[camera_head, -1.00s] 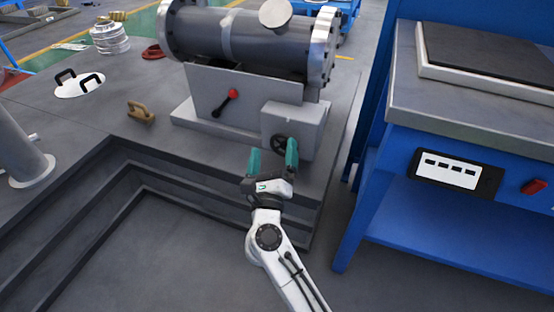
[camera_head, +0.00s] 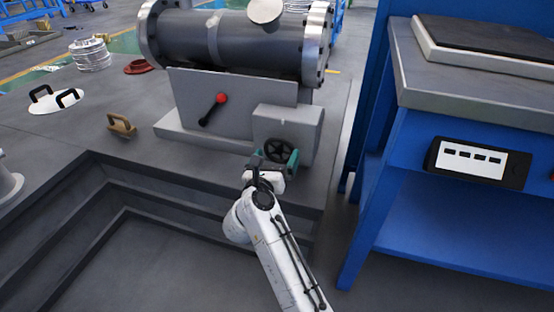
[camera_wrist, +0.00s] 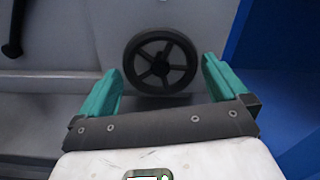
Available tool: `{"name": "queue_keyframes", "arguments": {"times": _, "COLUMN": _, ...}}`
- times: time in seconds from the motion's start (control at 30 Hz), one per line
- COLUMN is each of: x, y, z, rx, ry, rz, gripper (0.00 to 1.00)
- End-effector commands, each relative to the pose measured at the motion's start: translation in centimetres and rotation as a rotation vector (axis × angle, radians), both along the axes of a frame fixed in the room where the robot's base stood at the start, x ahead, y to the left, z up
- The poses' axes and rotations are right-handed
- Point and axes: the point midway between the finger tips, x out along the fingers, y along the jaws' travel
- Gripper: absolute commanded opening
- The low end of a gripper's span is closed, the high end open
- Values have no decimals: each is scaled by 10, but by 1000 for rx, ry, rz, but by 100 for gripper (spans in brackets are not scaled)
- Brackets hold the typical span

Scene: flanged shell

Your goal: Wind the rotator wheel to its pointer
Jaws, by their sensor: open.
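The rotator wheel (camera_head: 279,150) is a small black spoked handwheel on the front of a grey box (camera_head: 288,124) below the flanged shell (camera_head: 235,40). In the wrist view the wheel (camera_wrist: 160,62) faces me just beyond and between the fingertips. My gripper (camera_head: 274,158) is open, with one teal finger at each side of the wheel's lower part. In the wrist view my gripper (camera_wrist: 160,82) is empty, and I cannot tell whether a finger touches the rim. I cannot make out a pointer in either view.
A red-knobbed lever (camera_head: 213,108) is left of the wheel on the stand. A blue bench (camera_head: 440,215) stands close on the right. A tan handle (camera_head: 121,124) and a white plate with black handles (camera_head: 56,101) lie on the stepped platform.

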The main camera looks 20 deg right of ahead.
Motion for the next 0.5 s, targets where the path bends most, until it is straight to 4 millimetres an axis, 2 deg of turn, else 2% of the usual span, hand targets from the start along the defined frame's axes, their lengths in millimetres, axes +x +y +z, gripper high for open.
{"name": "queue_keyframes", "arguments": {"times": 0.2, "x": 12, "y": -9, "z": -1, "rx": 0, "ry": 0, "rz": 1, "gripper": 100}}
{"name": "queue_keyframes", "arguments": {"times": 0.5, "x": 13, "y": -9, "z": 0, "rx": 0, "ry": -1, "rz": 1, "gripper": 98}}
